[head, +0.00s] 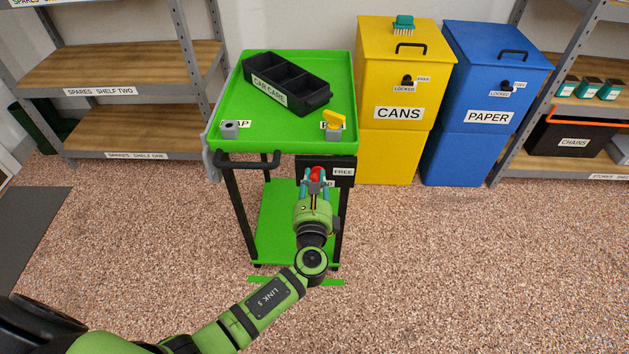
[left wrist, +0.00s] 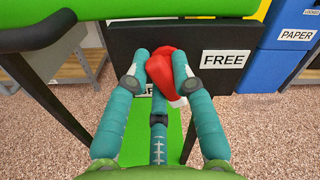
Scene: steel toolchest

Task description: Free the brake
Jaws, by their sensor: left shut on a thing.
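The red brake handle (head: 317,173) is on the black panel (head: 339,161) under the right front of the green cart. It also shows in the left wrist view (left wrist: 168,70), tilted, with its lower end pointing down and right, between the FREE label (left wrist: 226,59) on the right and a partly covered label below. My left gripper (head: 315,182) is shut on the handle, with its teal fingers on either side in the left wrist view (left wrist: 160,65). The fingers hide part of the handle and the lower label. My right gripper is not in view.
The green cart (head: 282,58) carries a black CAR CARE tray (head: 287,84), a grey block (head: 229,130) and a yellow-topped clamp (head: 335,122). Its push handle (head: 247,162) is left of my gripper. Yellow (head: 395,150) and blue (head: 467,158) bins stand right.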

